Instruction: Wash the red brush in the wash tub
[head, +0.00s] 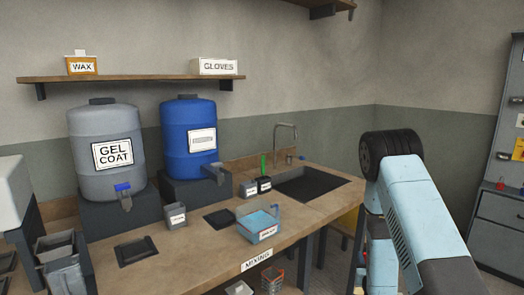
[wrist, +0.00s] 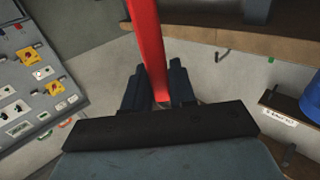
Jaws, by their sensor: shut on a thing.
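In the wrist view, my gripper (wrist: 160,88) is shut on the red brush (wrist: 146,40). Its long red handle runs from between the dark fingers up past the top edge of the picture, so the bristles cannot be seen. In the head view, a clear tub with blue liquid (head: 259,224), which looks like the wash tub, stands on the wooden bench. Its small label is hard to read. My arm rises at the right of the head view, to the right of the bench; my gripper and the brush do not show there. The brush is apart from the tub.
The bench marked MIXING (head: 205,258) has a dark sink (head: 312,184) with a tap. Small cups, one with a green-handled tool (head: 263,164), stand behind the tub. A grey GEL COAT drum (head: 104,125) and a blue drum (head: 188,115) stand at the back left.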

